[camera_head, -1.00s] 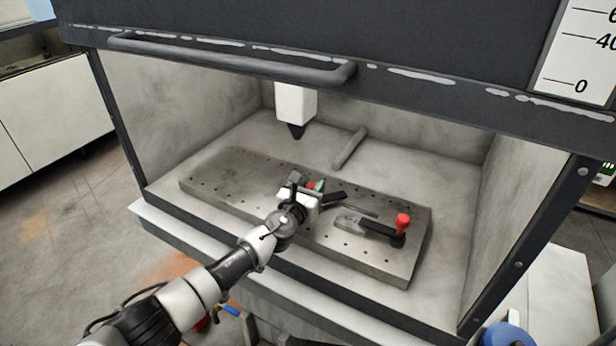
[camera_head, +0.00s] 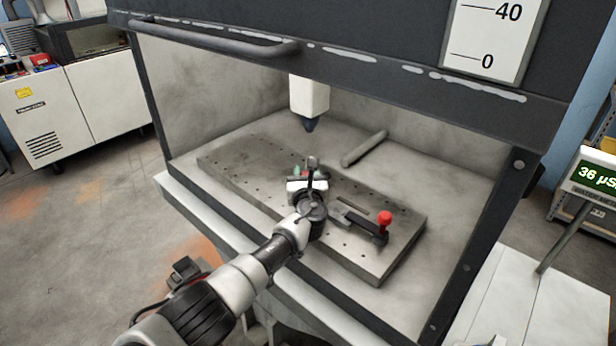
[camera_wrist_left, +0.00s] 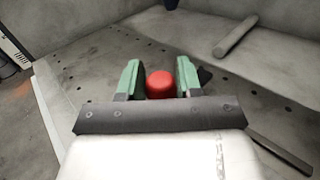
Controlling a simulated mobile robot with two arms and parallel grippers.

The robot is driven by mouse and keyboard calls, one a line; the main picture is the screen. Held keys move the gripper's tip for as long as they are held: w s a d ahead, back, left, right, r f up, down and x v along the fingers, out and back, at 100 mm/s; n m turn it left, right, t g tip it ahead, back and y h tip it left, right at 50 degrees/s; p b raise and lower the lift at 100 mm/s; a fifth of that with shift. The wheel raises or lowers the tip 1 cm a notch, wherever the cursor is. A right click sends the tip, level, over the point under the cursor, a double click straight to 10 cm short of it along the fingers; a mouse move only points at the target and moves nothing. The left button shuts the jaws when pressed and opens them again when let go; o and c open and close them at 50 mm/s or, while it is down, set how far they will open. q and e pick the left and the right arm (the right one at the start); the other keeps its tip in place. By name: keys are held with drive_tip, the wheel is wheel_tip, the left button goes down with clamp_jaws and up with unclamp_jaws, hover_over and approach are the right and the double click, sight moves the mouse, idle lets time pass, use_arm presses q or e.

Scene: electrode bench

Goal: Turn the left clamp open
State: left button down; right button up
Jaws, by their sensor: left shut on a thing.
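My left gripper (camera_head: 307,172) reaches over the perforated metal plate from the front. In the left wrist view its two green fingers (camera_wrist_left: 158,80) are on either side of a red knob (camera_wrist_left: 160,85) and shut on it. This knob belongs to the left clamp; the clamp's lever and base are mostly hidden behind my gripper and wrist in the head view. The right clamp stands to the right on the same plate, with a red knob (camera_head: 385,217) on its black lever (camera_head: 363,227). My right gripper is not in view.
The plate (camera_head: 240,170) lies in a grey hood with side walls and a raised front sash with a handle (camera_head: 215,35). A white tool with a dark tip (camera_head: 309,100) hangs above the plate. A grey bar (camera_head: 364,148) lies behind it. A meter display (camera_head: 597,180) stands at right.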

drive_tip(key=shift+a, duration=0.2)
use_arm(q)
drive_tip(key=shift+y, duration=0.3)
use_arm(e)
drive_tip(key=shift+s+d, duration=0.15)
use_arm(q)
drive_tip(key=c, duration=1.2)
unclamp_jaws()
drive_tip(key=o, duration=0.3)
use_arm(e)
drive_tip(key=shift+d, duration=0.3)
use_arm(q)
drive_tip(key=shift+o, duration=0.2)
drive_tip(key=shift+s+d+p, duration=0.1)
drive_tip(key=shift+s+p, duration=0.2)
drive_tip(key=shift+s, duration=0.2)
drive_tip(key=s, duration=0.5)
drive_tip(key=s+p, duration=0.1)
drive_tip(key=s, duration=0.2)
drive_tip(key=shift+s+d, duration=0.25)
drive_tip(key=shift+d, duration=0.05)
drive_tip(key=shift+s+d, duration=0.1)
drive_tip(key=shift+s, duration=0.55)
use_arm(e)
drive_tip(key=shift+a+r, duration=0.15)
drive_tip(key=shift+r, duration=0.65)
